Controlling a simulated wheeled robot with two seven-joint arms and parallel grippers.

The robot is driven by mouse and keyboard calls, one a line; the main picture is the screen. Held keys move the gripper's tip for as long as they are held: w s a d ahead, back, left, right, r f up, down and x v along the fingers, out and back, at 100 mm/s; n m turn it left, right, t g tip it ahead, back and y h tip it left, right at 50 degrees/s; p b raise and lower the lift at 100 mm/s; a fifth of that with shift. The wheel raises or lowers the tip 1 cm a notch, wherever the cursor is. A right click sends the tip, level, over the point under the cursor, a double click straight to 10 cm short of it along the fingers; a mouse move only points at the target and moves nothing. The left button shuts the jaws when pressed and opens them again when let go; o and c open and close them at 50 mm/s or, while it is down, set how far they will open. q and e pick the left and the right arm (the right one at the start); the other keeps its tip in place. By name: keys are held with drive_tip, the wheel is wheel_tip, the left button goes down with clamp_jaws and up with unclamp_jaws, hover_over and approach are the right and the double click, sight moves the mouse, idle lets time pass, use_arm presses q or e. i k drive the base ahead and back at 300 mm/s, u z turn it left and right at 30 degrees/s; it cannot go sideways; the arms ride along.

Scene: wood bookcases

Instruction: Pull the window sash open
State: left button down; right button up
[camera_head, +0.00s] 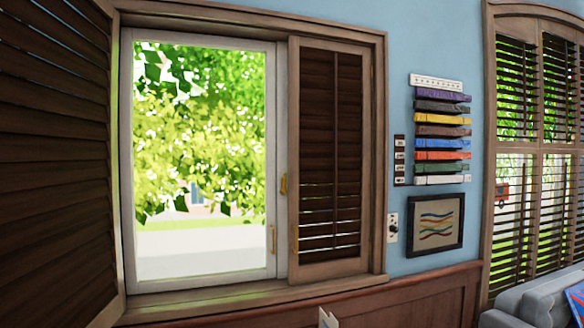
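The white window sash (271,130) fills the left half of the head view, with green leaves and a pale ground outside its glass. It looks shut in its wooden frame (250,14). A small gold handle (272,238) sits low on the sash's right side. A brown louvered shutter (331,150) covers the right part of the window, with gold pieces along its left edge. Another louvered shutter (55,170) is swung open at the far left. Neither gripper can be made out.
A small white piece (327,318) shows at the bottom edge; I cannot tell what it is. A wooden sill (250,297) runs below the window. Colored strips (441,130) and a framed picture (436,224) hang right of it. A grey sofa (530,303) stands bottom right.

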sight(129, 35)
drive_tip(key=z, duration=0.5)
drive_tip(key=i, duration=1.1)
drive_tip(key=z, duration=0.3)
